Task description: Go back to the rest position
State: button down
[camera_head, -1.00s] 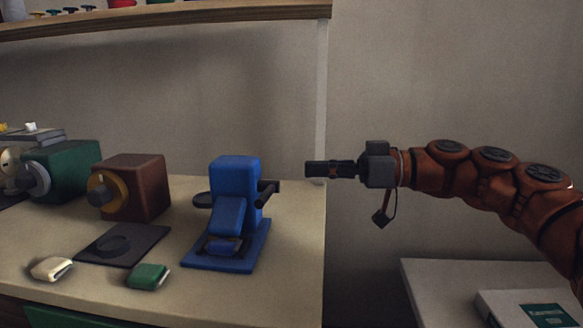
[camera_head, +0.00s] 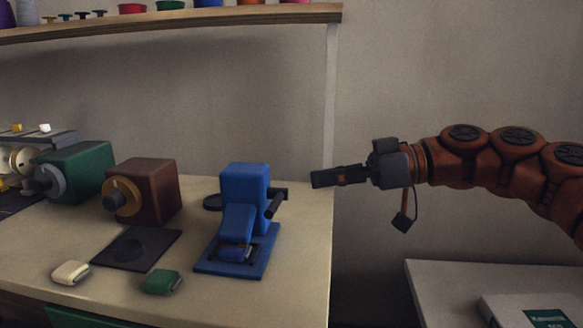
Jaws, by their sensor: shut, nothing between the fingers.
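My gripper (camera_head: 318,180) is at the end of my orange-brown arm, which reaches in from the right. Its dark fingers are shut with nothing between them and point left. In the picture it lies just right of the blue press (camera_head: 243,200), whose black handle (camera_head: 277,202) sticks out towards it. A gap shows between the fingertips and the handle. A short cable with a small dark block hangs below the wrist.
The beige table (camera_head: 300,290) carries a brown box with a yellow dial (camera_head: 155,190), a green machine (camera_head: 80,172), a black plate (camera_head: 150,250), a cream bundle (camera_head: 71,272) and a green bundle (camera_head: 162,282). A shelf (camera_head: 200,20) hangs above. A white surface (camera_head: 440,285) stands lower right.

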jog(key=s+a+m+g+h+p, duration=0.1)
jog(key=s+a+m+h+p, duration=0.2)
jog(key=s+p, duration=0.4)
jog(key=s+a+m+g+h+p, duration=0.1)
jog(key=s+a+m+h+p, duration=0.1)
jog(key=s+h+p, duration=0.4)
jog(key=s+d+f+m+g+h+p, duration=0.2)
jog(key=s+d+m+h+p, duration=0.4)
jog(key=s+d+p, duration=0.8)
jog(key=m+p, duration=0.1)
jog(key=m, duration=0.2)
jog(key=shift+s+d+h, duration=0.15)
jog(key=shift+d+h, duration=0.15)
